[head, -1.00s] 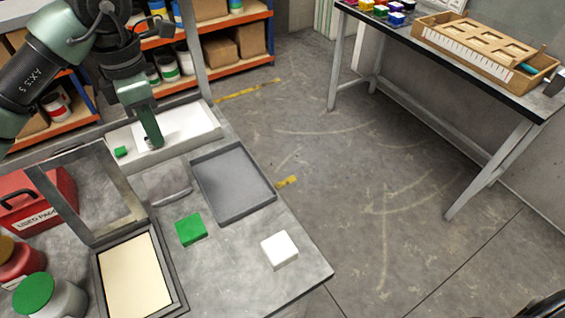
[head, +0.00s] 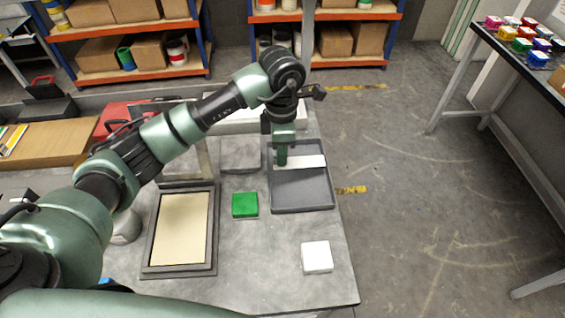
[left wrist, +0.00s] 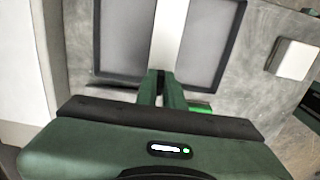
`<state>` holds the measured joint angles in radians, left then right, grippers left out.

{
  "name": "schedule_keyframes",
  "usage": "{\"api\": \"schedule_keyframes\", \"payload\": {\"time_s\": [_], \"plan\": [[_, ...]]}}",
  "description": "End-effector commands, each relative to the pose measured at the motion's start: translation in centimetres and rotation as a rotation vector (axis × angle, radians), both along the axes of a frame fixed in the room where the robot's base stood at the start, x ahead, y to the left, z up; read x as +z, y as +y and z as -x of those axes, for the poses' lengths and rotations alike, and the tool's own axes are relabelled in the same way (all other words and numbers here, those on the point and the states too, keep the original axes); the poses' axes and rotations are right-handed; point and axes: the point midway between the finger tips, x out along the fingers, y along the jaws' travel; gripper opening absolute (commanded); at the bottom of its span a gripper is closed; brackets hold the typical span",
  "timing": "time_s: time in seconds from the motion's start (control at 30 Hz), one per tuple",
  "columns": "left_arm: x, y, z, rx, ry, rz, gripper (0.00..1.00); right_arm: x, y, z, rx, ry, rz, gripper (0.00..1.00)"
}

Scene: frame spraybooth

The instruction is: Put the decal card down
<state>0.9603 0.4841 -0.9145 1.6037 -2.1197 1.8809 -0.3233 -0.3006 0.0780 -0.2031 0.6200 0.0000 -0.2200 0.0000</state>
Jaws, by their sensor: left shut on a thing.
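The decal card (head: 308,161) is a white strip held at the far end of the grey tray (head: 302,190). My left gripper (head: 282,161) points down over that tray and is shut on the card. In the left wrist view the card (left wrist: 171,32) runs away from the fingertips (left wrist: 161,80), with bare floor of the tray (left wrist: 122,40) on both sides. I cannot tell whether the card touches the tray floor. My right gripper is not in view.
A green block (head: 245,204) and a white block (head: 317,257) lie on the grey table (head: 265,265) nearer me. A framed cream panel (head: 181,228) lies left of them. Shelves (head: 140,70) stand behind. The tray's near part is empty.

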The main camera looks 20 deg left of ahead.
Motion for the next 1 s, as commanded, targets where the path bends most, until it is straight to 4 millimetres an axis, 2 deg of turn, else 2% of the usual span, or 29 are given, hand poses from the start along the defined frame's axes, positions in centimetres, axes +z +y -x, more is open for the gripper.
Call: {"api": "schedule_keyframes", "payload": {"time_s": [0.23,0.47,0.83,0.9,0.93,1.0], "plan": [[-1.9,0.0,0.0,0.001,0.002,0.0,0.0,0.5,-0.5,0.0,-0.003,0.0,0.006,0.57],[-5.0,0.0,0.0,0.0,0.002,0.0,0.0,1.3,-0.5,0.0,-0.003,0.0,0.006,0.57],[-5.7,0.0,0.0,0.0,-0.002,-0.001,0.0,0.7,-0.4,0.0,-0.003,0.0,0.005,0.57],[-5.6,0.0,-0.1,0.0,-0.001,0.0,0.23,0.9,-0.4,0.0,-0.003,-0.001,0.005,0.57],[-5.6,0.0,0.0,0.0,-0.001,0.0,0.31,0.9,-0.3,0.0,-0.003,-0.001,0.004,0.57],[-5.6,0.0,0.0,0.0,-0.001,0.0,0.31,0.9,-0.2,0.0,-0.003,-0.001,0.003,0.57]]}}
